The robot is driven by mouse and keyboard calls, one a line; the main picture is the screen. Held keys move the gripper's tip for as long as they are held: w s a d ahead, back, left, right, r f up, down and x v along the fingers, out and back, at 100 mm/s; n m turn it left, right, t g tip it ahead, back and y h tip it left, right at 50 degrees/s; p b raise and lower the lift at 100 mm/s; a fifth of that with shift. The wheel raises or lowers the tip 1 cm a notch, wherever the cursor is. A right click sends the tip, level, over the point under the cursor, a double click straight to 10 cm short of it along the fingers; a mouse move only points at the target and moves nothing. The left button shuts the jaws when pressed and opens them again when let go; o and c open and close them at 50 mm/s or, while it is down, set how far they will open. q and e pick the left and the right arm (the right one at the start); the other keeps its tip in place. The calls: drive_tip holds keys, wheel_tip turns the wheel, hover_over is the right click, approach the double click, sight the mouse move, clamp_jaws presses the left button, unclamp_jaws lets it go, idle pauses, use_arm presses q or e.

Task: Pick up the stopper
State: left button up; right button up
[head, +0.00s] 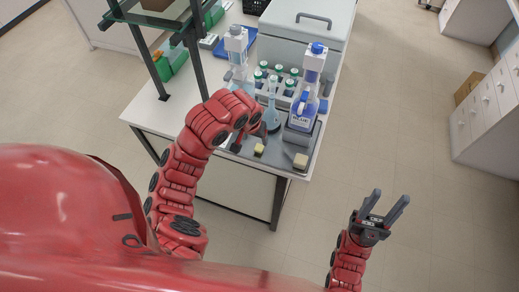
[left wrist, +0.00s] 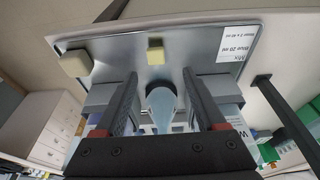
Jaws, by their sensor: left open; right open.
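A small pale-yellow block (head: 258,149), which may be the stopper, sits near the front of the grey tray; the left wrist view also shows it (left wrist: 155,50), beyond the fingertips. A larger cream block (head: 300,160) lies to its right, also in the wrist view (left wrist: 75,63). I cannot tell whether that top is a stopper. My left gripper (head: 252,138) is open and empty above the tray. My right gripper (head: 384,207) is open over the floor.
A blue-labelled bottle (head: 303,100) stands right of the flask and another bottle (head: 237,45) behind left. Several green-capped vials (head: 280,75) stand in a rack. A grey box (head: 310,20) is at the back. A shelf post (head: 196,60) rises on the left.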

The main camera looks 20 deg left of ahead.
sight(259, 147)
use_arm(q)
drive_tip(key=shift+b+x, duration=0.35)
drive_tip(key=shift+x, duration=0.85)
drive_tip(key=shift+d+f, duration=0.15)
drive_tip(key=shift+f, duration=0.2)
drive_tip(key=p+x, duration=0.2)
drive_tip(key=x, duration=0.1)
drive_tip(key=shift+w+d, duration=0.1)
drive_tip(key=shift+d, duration=0.1)
drive_tip(key=shift+w+f, duration=0.15)
drive_tip(key=shift+f, duration=0.55)
clamp_jaws()
